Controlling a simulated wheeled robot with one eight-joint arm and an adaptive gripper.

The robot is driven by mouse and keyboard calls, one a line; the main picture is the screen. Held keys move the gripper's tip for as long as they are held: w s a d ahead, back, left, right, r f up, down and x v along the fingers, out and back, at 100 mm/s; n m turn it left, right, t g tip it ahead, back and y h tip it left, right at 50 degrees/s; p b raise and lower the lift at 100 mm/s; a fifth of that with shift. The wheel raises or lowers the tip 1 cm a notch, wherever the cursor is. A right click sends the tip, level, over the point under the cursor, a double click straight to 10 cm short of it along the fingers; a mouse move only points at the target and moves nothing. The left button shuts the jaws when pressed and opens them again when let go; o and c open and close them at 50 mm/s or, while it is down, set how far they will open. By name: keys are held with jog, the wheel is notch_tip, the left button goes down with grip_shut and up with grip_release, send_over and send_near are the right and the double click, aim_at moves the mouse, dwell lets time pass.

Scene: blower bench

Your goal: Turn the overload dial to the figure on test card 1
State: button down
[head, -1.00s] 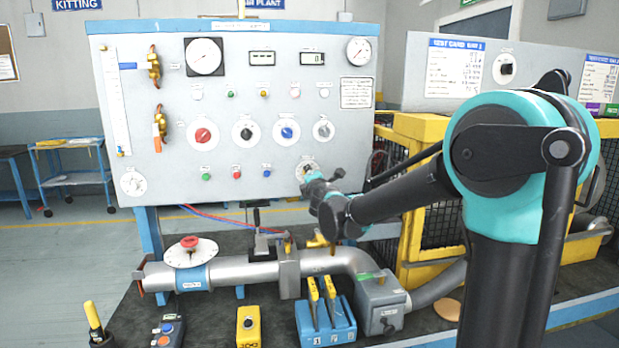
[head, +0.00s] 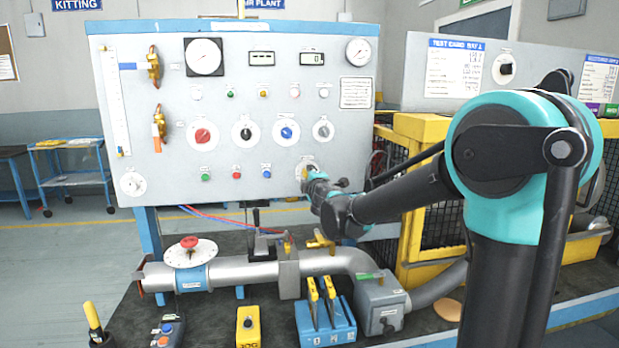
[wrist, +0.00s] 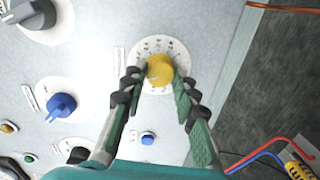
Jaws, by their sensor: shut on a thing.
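A yellow knob (wrist: 160,70) sits at the centre of a round white dial plate (wrist: 176,49) with a ring of small figures, too small to read. My gripper (wrist: 158,78) has one finger on each side of the knob and is shut on it. In the head view my gripper (head: 311,174) is at the panel's lower right and hides most of this dial (head: 306,161). I cannot read the dial's label. A white test card (head: 454,70) is on the grey board at the right; its lines are too small to read.
The panel (head: 260,100) carries other knobs close by, including a blue one (head: 287,132) and a grey one (head: 323,130). Below are a silver pipe (head: 235,269) and a blue box with yellow levers (head: 325,325). A yellow cage (head: 420,125) stands right of the panel.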

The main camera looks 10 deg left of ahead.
jog(key=c, duration=1.2)
grip_release()
jog(key=shift+o, duration=0.2)
jog(key=v, duration=1.2)
